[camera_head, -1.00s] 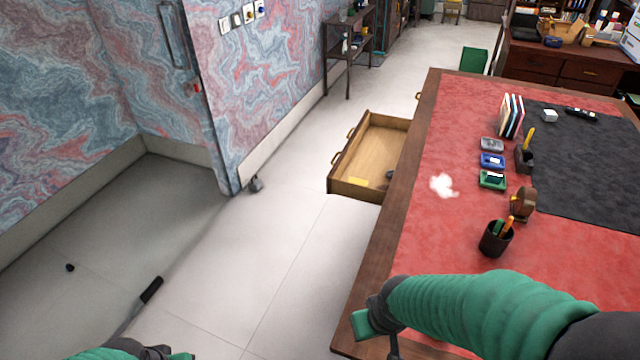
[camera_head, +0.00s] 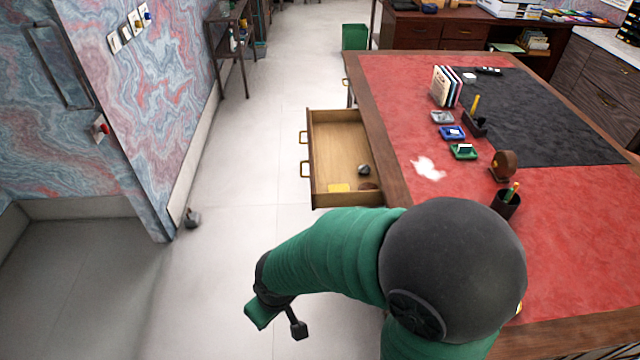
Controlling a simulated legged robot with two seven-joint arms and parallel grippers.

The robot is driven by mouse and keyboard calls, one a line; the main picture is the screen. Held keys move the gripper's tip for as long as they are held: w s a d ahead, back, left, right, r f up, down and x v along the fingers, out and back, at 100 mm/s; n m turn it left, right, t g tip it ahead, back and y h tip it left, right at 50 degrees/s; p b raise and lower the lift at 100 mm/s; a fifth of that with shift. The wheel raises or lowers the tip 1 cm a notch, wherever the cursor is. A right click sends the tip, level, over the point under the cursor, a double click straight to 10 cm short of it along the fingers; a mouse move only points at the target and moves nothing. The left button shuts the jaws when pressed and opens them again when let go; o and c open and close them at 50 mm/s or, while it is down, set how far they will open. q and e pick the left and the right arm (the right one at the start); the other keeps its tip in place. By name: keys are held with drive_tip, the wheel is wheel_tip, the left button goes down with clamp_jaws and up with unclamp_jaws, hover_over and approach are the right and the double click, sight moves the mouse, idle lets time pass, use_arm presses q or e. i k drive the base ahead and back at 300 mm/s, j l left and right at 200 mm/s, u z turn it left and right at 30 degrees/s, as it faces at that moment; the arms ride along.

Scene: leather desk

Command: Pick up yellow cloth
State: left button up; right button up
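A small flat yellow piece (camera_head: 339,187), which may be the yellow cloth, lies at the near end of the open wooden drawer (camera_head: 345,128). It is too small to tell its material. My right gripper (camera_head: 280,322) is over the floor, nearer to me than the drawer and to its left. Its two fingers are spread apart with nothing between them. My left gripper is out of view.
A dark round object (camera_head: 364,170) lies in the drawer near the yellow piece. The red-topped desk (camera_head: 590,230) holds a white crumpled thing (camera_head: 428,168), a pen cup (camera_head: 506,203) and small trays.

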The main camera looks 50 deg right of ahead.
sight(334, 187)
drive_tip(key=i+z, duration=0.4)
drive_tip(key=i+j+z, duration=0.1)
drive_tip(key=i+z, duration=0.25)
drive_tip(key=i+j+z, duration=0.2)
drive_tip(key=z, duration=0.2)
drive_tip(key=i+z, duration=0.25)
drive_tip(key=z, duration=0.2)
drive_tip(key=i+j+z, duration=0.15)
drive_tip(key=z, duration=0.3)
drive_tip(key=i+j+z, duration=0.25)
drive_tip(key=z, duration=0.25)
drive_tip(key=i+j+z, duration=0.3)
drive_tip(key=z, duration=0.15)
drive_tip(key=i+j+z, duration=0.1)
drive_tip(key=j+z, duration=0.35)
drive_tip(key=i+j+z, duration=0.15)
drive_tip(key=j, duration=0.15)
drive_tip(key=i+j+z, duration=0.2)
drive_tip(key=k+j, duration=0.05)
drive_tip(key=k, duration=0.05)
